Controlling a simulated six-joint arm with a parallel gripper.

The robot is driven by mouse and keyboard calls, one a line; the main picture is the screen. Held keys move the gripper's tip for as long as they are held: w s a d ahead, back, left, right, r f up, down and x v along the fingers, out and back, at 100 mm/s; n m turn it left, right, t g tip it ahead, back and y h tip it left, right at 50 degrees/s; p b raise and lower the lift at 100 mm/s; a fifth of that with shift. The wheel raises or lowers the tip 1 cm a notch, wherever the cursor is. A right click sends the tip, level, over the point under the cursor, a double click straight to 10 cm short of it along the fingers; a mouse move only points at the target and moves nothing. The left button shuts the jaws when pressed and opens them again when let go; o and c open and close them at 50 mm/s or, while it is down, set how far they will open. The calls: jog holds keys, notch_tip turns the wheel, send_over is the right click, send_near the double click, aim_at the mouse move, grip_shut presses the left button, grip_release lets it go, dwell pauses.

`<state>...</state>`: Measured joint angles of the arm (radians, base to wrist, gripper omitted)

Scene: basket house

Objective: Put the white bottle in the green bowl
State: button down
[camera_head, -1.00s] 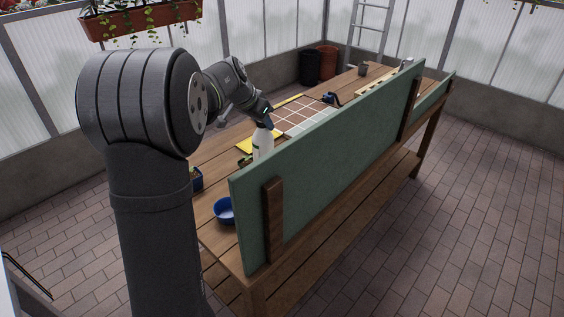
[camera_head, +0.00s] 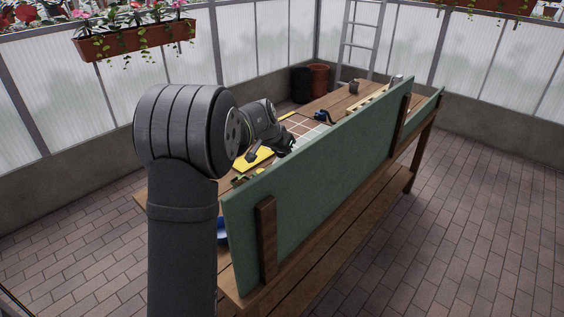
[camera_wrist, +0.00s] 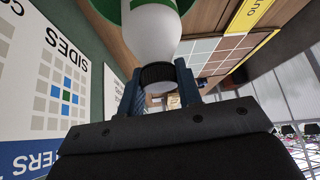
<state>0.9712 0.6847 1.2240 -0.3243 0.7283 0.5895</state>
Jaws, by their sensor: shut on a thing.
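In the wrist view the white bottle (camera_wrist: 156,38) hangs between my fingers, and green shows at its far end, cut by the picture edge. My gripper (camera_wrist: 160,82) is shut around its dark cap. In the head view my gripper (camera_head: 286,147) is just behind the green upright panel, over the bench. A blue bowl (camera_head: 222,231) shows partly between my arm and the panel.
The tall green panel (camera_head: 310,180) runs along the bench's near side. On the bench (camera_head: 333,105) are a yellow item (camera_head: 252,158), a tiled grid (camera_head: 304,135) and a small blue item (camera_head: 323,115). A poster with coloured squares (camera_wrist: 60,85) is close at left in the wrist view.

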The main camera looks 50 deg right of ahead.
jog(key=shift+f, duration=1.9)
jog(key=c, duration=1)
grip_release()
jog(key=shift+c, duration=0.2)
jog(key=shift+r, duration=0.2)
jog(key=v, duration=1.2)
jog(key=shift+f, duration=0.1)
